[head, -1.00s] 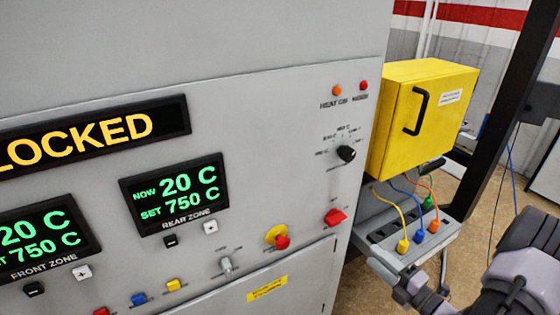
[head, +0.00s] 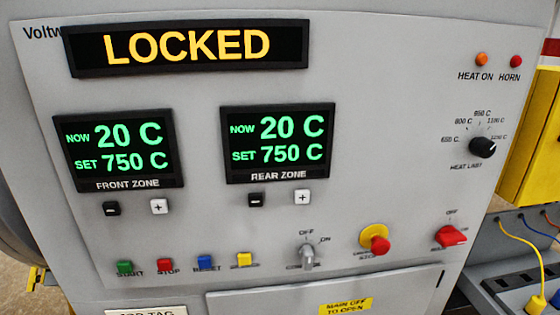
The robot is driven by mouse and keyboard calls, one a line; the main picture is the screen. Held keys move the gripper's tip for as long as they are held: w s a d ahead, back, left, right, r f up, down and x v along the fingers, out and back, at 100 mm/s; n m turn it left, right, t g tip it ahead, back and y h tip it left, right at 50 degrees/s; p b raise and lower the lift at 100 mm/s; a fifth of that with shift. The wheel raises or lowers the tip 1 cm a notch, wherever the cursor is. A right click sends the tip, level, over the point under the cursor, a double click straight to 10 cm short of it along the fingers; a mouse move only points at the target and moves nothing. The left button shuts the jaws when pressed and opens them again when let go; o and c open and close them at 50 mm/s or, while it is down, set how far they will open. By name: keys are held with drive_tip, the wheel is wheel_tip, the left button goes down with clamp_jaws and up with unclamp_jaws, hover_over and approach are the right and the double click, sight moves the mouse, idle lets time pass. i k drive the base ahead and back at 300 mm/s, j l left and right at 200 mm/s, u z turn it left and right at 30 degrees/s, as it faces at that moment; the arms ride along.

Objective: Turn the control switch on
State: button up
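The control switch (head: 307,254) is a grey knob low on the furnace's front panel, in the head view. OFF is printed above it and ON to its upper right. Its handle looks upright, toward OFF. The small label under it is too blurred to read. The display (head: 188,47) above reads LOCKED in yellow. My gripper is not in view.
A yellow and red emergency-stop style button (head: 375,241) and a red rotary switch (head: 451,237) sit right of the knob. Coloured push buttons (head: 205,263) are to its left. A yellow box (head: 530,150) with cables stands at the right edge.

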sight(306, 252)
drive_tip(key=j, duration=0.8)
drive_tip(key=i+j, duration=0.15)
drive_tip(key=j, duration=0.6)
